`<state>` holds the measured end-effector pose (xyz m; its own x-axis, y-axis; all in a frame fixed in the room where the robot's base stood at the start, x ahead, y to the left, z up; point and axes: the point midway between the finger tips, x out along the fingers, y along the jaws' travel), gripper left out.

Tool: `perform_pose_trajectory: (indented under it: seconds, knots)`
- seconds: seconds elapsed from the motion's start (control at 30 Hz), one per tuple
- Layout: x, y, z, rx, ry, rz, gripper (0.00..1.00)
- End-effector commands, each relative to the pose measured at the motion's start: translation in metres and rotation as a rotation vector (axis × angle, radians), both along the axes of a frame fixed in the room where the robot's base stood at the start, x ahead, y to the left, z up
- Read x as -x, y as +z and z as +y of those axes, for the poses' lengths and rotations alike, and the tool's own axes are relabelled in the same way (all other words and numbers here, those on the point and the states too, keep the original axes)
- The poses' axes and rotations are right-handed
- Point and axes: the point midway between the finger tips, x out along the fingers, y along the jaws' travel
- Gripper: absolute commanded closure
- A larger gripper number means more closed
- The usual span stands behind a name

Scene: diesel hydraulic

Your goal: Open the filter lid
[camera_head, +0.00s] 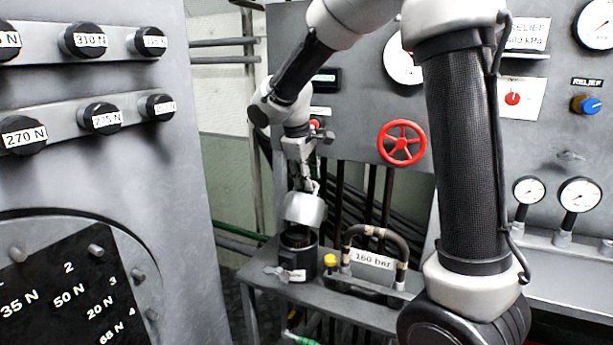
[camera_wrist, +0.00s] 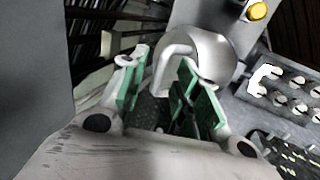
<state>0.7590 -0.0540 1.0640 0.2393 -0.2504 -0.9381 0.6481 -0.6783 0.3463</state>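The filter (camera_head: 298,262) is a dark upright cylinder on the grey bench in the head view. Its silver-grey lid (camera_head: 304,208) is raised and tilted above it, and the dark mouth shows below. The lid also shows in the wrist view (camera_wrist: 208,56), with a curved pale edge or handle bending down between my fingers. My gripper (camera_head: 310,184) is at the lid's upper side. In the wrist view my gripper (camera_wrist: 158,98) has its green-padded fingers apart, with a gap between them. I cannot tell whether a finger touches the lid.
A yellow-capped part (camera_head: 330,261) and a 160 bar block with a curved handle (camera_head: 373,262) stand right of the filter. A red handwheel (camera_head: 401,142) is on the panel behind. A grey cabinet with weights (camera_head: 100,119) fills the left side.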

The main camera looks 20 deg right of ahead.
Motion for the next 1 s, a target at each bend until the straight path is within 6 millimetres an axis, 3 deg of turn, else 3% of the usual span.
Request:
perform_pose_trajectory:
  seconds: [0.2, 0.37, 0.4, 0.73, 0.9, 1.0]
  knots:
    - [0.0, -0.0001, -0.0002, 0.0, 0.0, 0.0, 0.7]
    - [0.0, 0.0, -0.0001, 0.0, 0.0, 0.0, 0.99]
    - [-0.0001, 0.0001, -0.0002, 0.0, 0.0, 0.0, 1.0]
    - [-0.008, -0.0003, -0.0089, 0.0, -0.004, 0.001, 1.0]
    - [-0.0059, -0.0011, -0.007, 0.0, -0.001, 0.003, 0.7]
    - [-0.0059, -0.001, -0.007, 0.0, -0.001, 0.003, 0.68]
